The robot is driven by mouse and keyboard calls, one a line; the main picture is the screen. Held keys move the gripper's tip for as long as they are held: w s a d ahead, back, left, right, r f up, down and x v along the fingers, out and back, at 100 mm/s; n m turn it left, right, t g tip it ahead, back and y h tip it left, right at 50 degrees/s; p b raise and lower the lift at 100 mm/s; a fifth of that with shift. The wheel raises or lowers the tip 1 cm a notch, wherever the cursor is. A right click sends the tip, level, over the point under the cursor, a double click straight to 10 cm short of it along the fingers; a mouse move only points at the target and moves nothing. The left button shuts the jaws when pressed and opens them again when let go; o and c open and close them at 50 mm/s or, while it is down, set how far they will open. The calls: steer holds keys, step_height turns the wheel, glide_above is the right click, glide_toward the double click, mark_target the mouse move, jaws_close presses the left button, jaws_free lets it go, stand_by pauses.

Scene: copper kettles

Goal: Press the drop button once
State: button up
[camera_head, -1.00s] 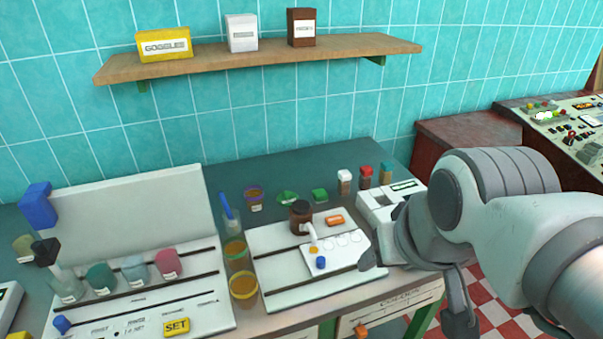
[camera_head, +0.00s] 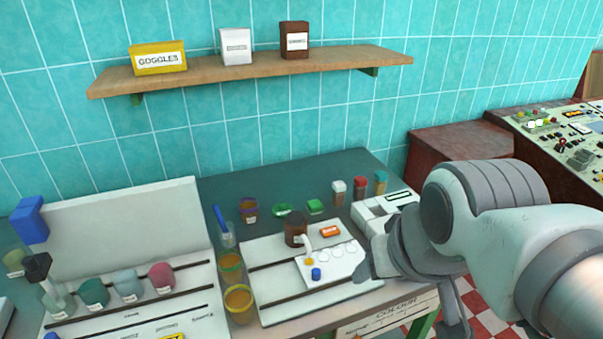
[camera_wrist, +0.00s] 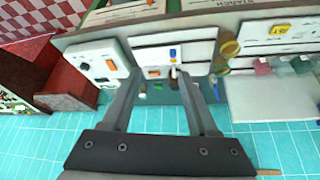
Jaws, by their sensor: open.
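A white tray (camera_head: 278,302) on the bench holds a brown bottle (camera_head: 295,230) with a pale spout over a small white plate (camera_head: 335,268). A blue knob (camera_head: 316,274) sits on the plate's near edge and an orange labelled block (camera_head: 330,231) behind it. I cannot read which of these is the drop button. In the wrist view the blue knob (camera_wrist: 173,54) shows beyond the fingertips.
A white device (camera_head: 385,208) stands behind my gripper, with several small jars (camera_head: 338,190) beside it. Two amber cups (camera_head: 239,303) stand left of the tray. A white rack (camera_head: 130,318) with coloured flasks is further left. A shelf (camera_head: 250,75) hangs above.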

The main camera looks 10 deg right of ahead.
steer(key=shift+c, duration=0.3)
jaws_close()
stand_by(1.5)
